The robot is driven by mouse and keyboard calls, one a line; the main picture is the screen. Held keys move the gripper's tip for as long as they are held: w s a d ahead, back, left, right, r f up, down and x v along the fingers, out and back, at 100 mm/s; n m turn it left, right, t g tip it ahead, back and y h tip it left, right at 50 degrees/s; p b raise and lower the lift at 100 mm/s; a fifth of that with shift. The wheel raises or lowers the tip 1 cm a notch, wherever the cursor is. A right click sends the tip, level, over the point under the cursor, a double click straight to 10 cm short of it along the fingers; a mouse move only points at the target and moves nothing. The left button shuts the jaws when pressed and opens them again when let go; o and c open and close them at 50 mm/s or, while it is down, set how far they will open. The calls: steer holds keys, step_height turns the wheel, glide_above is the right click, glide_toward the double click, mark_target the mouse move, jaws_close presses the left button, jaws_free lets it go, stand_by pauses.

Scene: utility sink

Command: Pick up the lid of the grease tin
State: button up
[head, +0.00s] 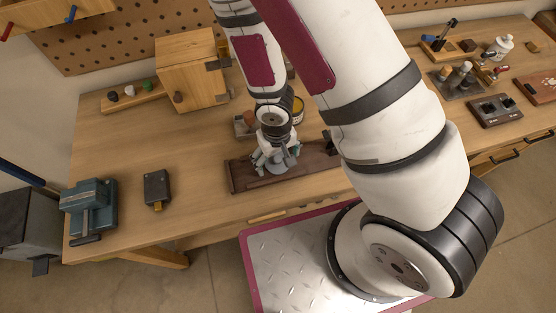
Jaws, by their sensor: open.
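My gripper (275,163) points down over a dark wooden tray (318,161) near the front middle of the workbench, with its fingers open. I cannot tell whether anything lies between or beneath the fingers, because the hand covers that spot. A small round tin with a yellow band (298,109), possibly the grease tin, stands behind my gripper and is partly hidden by my arm. I cannot make out its lid.
A wooden cabinet (190,70) stands at the back left. A dark boxy device (157,188) and a blue vise (90,207) are at the left. A black control box (495,110) is at the right.

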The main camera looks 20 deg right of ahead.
steer(key=shift+c, duration=0.3)
steer(key=c, duration=1)
steer(key=shift+r, duration=0.15)
